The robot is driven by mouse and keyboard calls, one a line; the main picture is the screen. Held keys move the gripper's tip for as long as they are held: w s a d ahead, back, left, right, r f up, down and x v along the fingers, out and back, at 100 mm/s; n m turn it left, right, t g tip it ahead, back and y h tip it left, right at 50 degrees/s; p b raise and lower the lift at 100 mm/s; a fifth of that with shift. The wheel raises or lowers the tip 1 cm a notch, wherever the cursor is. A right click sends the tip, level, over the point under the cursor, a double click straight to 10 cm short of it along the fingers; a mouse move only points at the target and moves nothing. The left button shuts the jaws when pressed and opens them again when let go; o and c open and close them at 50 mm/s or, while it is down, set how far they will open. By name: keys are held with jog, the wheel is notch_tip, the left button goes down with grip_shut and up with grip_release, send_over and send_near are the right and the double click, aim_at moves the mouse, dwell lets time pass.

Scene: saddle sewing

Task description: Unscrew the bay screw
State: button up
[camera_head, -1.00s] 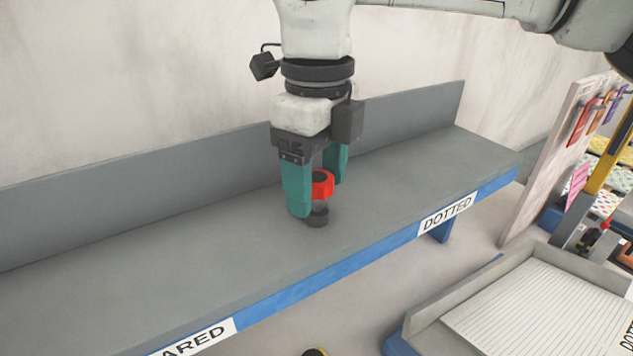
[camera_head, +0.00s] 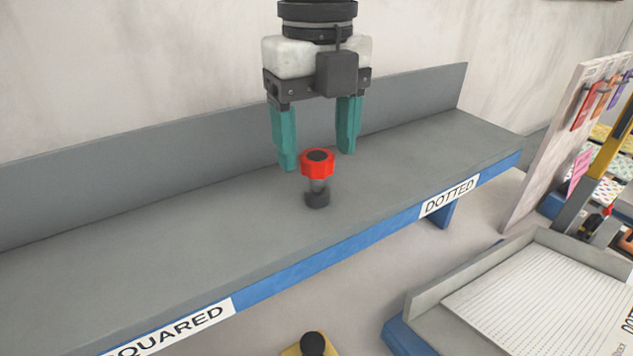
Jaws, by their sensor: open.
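The bay screw (camera_head: 317,165) has a red, knobbed head with a dark centre, above a grey shaft and a dark round base. It stands upright on the grey shelf (camera_head: 150,240), near the shelf's front edge and left of the DOTTED label. My gripper (camera_head: 317,160) points down with its two green fingers apart and empty. The fingertips are around the height of the red head in the picture and appear behind it, with no visible contact.
The shelf's blue front edge carries the labels SQUARED (camera_head: 170,330) and DOTTED (camera_head: 449,196). A low back wall (camera_head: 130,185) runs behind it. The shelf is otherwise clear.

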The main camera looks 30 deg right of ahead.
aim_at(315, 157)
jog(key=shift+m, duration=0.6)
jog(key=m+b, duration=0.1)
jog(key=m, duration=0.1)
jog(key=m+b, duration=0.1)
jog(key=m, duration=0.1)
jog(key=shift+f+m+b, duration=0.2)
jog(key=shift+m+b, duration=0.1)
jog(key=shift+b, duration=0.1)
jog(key=m, duration=0.2)
jog(key=shift+r+m, duration=0.25)
jog(key=shift+m, duration=0.05)
jog(key=m, duration=0.6)
jog(key=shift+a, duration=0.1)
jog(key=shift+f+b, duration=2)
jog(key=shift+f, duration=0.6)
